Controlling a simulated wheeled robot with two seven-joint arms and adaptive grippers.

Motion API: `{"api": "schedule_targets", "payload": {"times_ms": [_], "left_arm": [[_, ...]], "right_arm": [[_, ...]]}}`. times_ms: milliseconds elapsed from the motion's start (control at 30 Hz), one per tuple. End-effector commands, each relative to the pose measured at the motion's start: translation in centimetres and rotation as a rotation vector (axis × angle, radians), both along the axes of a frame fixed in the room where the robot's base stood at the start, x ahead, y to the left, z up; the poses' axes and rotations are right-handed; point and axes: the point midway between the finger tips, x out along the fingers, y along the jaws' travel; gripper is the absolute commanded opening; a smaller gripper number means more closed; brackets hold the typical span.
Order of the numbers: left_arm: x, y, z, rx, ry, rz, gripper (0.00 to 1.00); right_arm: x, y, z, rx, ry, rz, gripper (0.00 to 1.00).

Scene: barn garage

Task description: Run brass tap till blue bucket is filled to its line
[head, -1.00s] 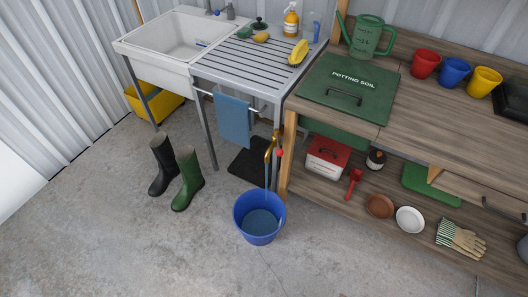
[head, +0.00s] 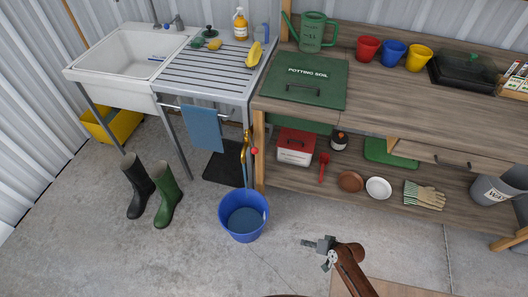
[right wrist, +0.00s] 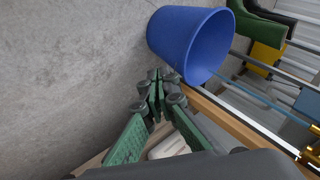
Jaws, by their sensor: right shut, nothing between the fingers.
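The blue bucket (head: 244,234) stands upright on the concrete floor under the brass tap (head: 244,150), which has a red knob (head: 254,151). A thin stream runs from the tap into the bucket. Water (head: 244,221) shows inside, below the rim; I cannot make out the fill line. My right gripper (head: 317,243) is shut and empty, to the right of the bucket and apart from it. In the right wrist view its fingers (right wrist: 156,84) are together, with the bucket (right wrist: 182,40) just beyond and the tap (right wrist: 311,155) at the right edge. My left gripper is out of view.
The wooden bench (head: 370,114) and its lower shelf stand behind and right, with a front post (head: 259,150) beside the tap. Boots (head: 167,195) stand left of the bucket. A blue towel (head: 202,128) hangs from the sink rail. Floor before the bucket is clear.

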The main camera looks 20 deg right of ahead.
Motion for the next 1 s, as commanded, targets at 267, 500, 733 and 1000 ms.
{"api": "schedule_targets", "payload": {"times_ms": [267,500,733,1000], "left_arm": [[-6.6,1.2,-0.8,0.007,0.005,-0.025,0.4],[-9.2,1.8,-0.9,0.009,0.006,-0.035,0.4],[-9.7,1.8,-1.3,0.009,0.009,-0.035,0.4],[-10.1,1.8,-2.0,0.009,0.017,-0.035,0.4]], "right_arm": [[18.2,-0.5,24.0,0.465,-0.305,-0.177,0.0],[22.6,-0.6,33.6,0.664,-0.388,-0.213,0.0],[24.7,0.6,34.0,0.686,-0.392,-0.215,0.0],[29.2,3.5,33.1,0.683,-0.391,-0.215,0.0]]}}
